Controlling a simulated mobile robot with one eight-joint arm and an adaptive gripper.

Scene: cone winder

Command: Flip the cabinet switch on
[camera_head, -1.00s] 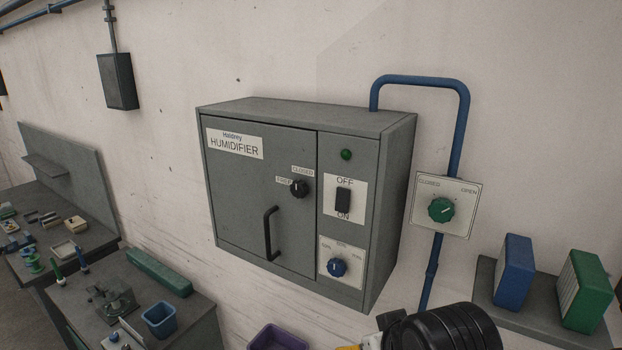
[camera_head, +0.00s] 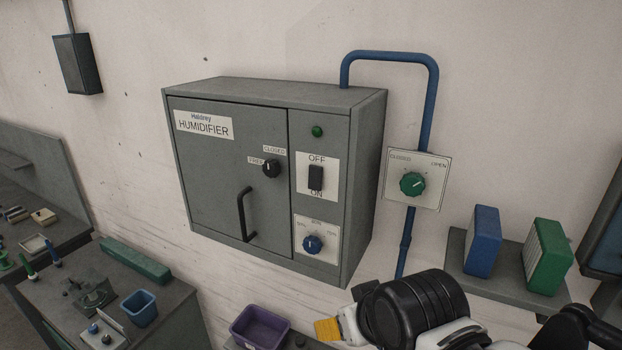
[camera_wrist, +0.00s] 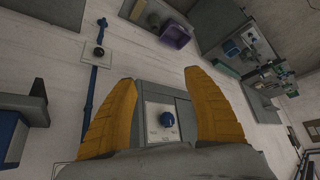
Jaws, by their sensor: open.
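The grey humidifier cabinet (camera_head: 230,188) hangs on the wall in the head view, its door shut. Its black switch (camera_head: 316,177) sits on a white plate at the right, between OFF above and ON below. I cannot tell which way it is set. A green lamp (camera_head: 317,132) is above it and a blue knob (camera_head: 312,244) below. My gripper (camera_head: 327,329) is below the cabinet, apart from the switch. In the wrist view my gripper (camera_wrist: 160,78) is open and empty, with the blue knob (camera_wrist: 167,119) seen between its yellow fingers. The switch does not show there.
A green valve knob (camera_head: 412,184) on a plate and a blue pipe (camera_head: 429,110) stand right of the cabinet. A shelf (camera_head: 460,262) holds blue and green boxes at the right. A purple bin (camera_head: 260,327) is below. Wall space in front of the cabinet looks clear.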

